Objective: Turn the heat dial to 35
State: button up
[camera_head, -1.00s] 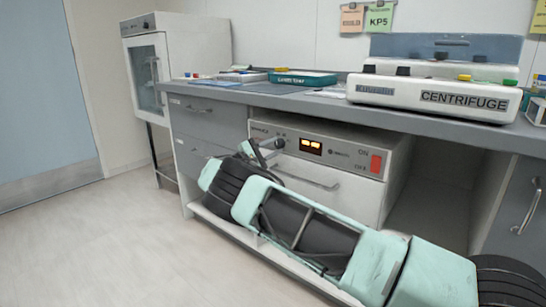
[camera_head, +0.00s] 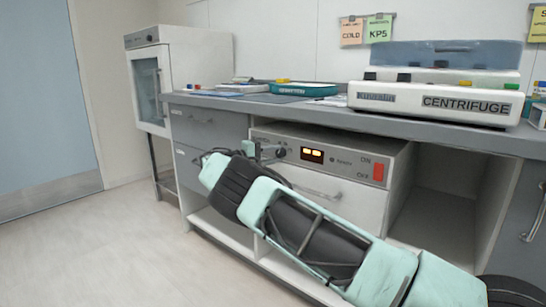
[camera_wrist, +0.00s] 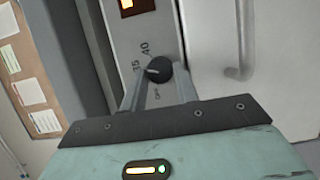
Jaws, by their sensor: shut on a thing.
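The heat dial (camera_wrist: 159,68) is a round black knob on the grey front panel of the drawer-type unit. In the wrist view, the printed marks 35, 40 and OFF stand around it. A pale mark on the knob points left, roughly toward the 35. My gripper (camera_wrist: 163,76) is shut on the dial, with one finger on each side of it. In the head view, the dial (camera_head: 281,153) shows at the tip of my gripper (camera_head: 270,153), and its markings are too small to read there.
The unit has a lit orange display (camera_head: 312,155), a red ON/OFF switch (camera_head: 378,172) and a drawer handle (camera_head: 318,190). It sits under a grey counter (camera_head: 330,112) bearing a centrifuge (camera_head: 440,96). The floor (camera_head: 90,240) at left is clear.

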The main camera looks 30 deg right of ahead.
jog(key=shift+f, duration=0.1)
dwell(0.3)
jog(key=o, duration=1)
